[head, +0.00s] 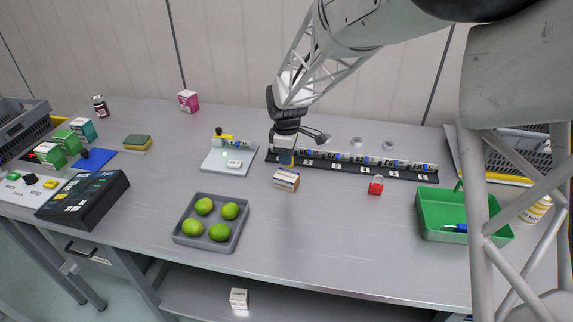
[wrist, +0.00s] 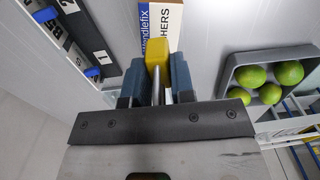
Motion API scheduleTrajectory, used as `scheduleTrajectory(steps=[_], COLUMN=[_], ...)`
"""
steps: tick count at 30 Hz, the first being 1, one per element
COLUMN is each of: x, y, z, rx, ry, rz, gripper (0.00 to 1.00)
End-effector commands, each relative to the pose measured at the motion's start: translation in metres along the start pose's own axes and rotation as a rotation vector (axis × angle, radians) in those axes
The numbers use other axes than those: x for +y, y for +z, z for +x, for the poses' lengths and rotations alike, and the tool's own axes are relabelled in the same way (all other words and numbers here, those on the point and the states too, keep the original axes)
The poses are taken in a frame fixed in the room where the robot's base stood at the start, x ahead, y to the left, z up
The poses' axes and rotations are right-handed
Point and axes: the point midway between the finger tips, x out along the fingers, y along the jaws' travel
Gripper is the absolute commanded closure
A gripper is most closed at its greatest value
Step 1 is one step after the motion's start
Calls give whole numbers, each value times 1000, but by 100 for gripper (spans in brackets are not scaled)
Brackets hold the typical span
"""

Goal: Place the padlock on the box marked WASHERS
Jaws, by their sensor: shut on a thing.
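My gripper (wrist: 155,80) is shut on a yellow block with a steel bar (wrist: 157,53), which looks like a padlock's body and shackle. In the head view my gripper (head: 285,157) points down just above a small white and tan box (head: 286,181) on the bench. I cannot tell whether the block touches the box. A red padlock-like thing with a grey loop (head: 376,187) stands apart on the bench to the right.
A grey tray of limes (head: 183,238) stands in front and left of the box. A black numbered rack (head: 350,165) runs behind it. A white board (head: 212,163) lies to the left, and a green bin (head: 432,228) stands at the right. The bench front middle is clear.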

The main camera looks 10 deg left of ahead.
Motion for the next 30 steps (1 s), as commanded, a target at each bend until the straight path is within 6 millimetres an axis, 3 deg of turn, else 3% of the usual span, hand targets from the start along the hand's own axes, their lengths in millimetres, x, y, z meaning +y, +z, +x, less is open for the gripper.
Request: scheduleTrajectory(steps=[12,27,28,30], x=[0,0,0,0], y=[0,0,0,0], z=[32,38,38,38], rx=[0,0,0,0], ry=[0,0,0,0], rz=[0,0,0,0], gripper=[100,100,74,63])
